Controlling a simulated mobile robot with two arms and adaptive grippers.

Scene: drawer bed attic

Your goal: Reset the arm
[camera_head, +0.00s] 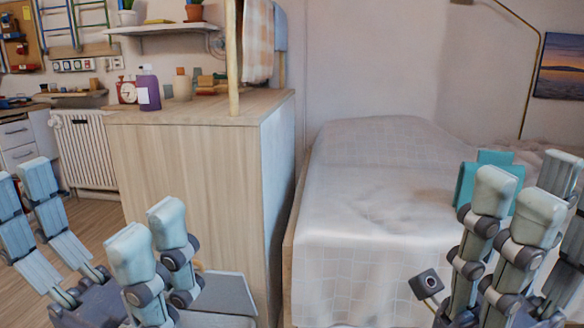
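My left gripper (92,212) is at the lower left, in front of the wooden cabinet. Its pale, grey-jointed fingers point up and stand wide apart, with nothing between them. My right gripper (545,188) is at the lower right, in front of the bed. Its fingers also point up, and a gap shows between the two sides. No held object shows in it. Its outer side is partly cut off by the picture edge. Both arms behind the grippers are out of view.
The bed (365,215) has a pale cover. A teal object (467,183) is partly hidden behind the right gripper. A radiator (84,150) stands at the left.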

